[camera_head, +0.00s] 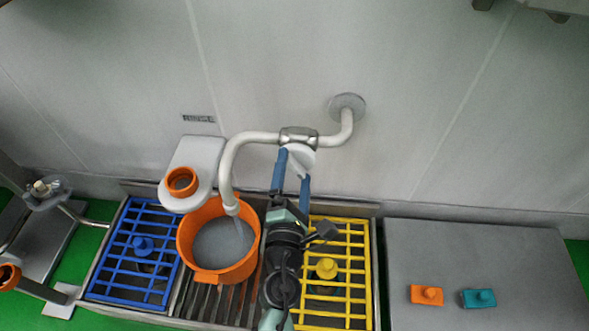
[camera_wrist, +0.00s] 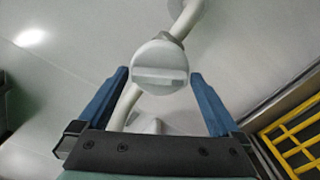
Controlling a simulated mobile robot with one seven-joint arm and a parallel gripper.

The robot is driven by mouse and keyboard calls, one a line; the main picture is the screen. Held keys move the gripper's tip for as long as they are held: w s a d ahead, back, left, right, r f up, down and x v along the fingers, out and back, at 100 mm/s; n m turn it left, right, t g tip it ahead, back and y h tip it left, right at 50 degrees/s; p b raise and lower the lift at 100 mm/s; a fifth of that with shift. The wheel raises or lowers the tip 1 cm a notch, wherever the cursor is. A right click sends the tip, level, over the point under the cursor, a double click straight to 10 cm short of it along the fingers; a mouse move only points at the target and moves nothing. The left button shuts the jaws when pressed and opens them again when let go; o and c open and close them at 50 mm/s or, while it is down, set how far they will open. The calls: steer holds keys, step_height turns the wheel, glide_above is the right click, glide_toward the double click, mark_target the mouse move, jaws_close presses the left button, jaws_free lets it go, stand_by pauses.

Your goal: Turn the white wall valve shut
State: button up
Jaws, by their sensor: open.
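The white wall valve is a round knob (camera_head: 302,157) under a metal collar on a bent white pipe (camera_head: 245,140). In the wrist view the knob (camera_wrist: 160,65) faces me, with a raised bar across it lying about level. My gripper (camera_head: 294,172) is open, with its blue fingers pointing up at the knob. In the wrist view the fingertips of my gripper (camera_wrist: 159,76) stand either side of the knob, with a gap on both sides. An orange pot (camera_head: 188,247) with grey liquid stands under the spout, and a pale stream shows below the spout.
A blue grate (camera_head: 130,222) lies left of the pot and a yellow grate (camera_head: 338,285) lies right of my arm. A grey table (camera_head: 450,250) at the right holds an orange block (camera_head: 426,295) and a teal block (camera_head: 478,298). A white shelf (camera_head: 200,155) holds an orange ring-shaped cup (camera_head: 181,182).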

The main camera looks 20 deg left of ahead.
steer(key=shift+w, duration=0.15)
steer(key=shift+c, duration=0.2)
steer(key=c, duration=1)
steer(key=shift+o, duration=0.2)
steer(key=shift+m, duration=2.9)
steer(key=o, duration=1)
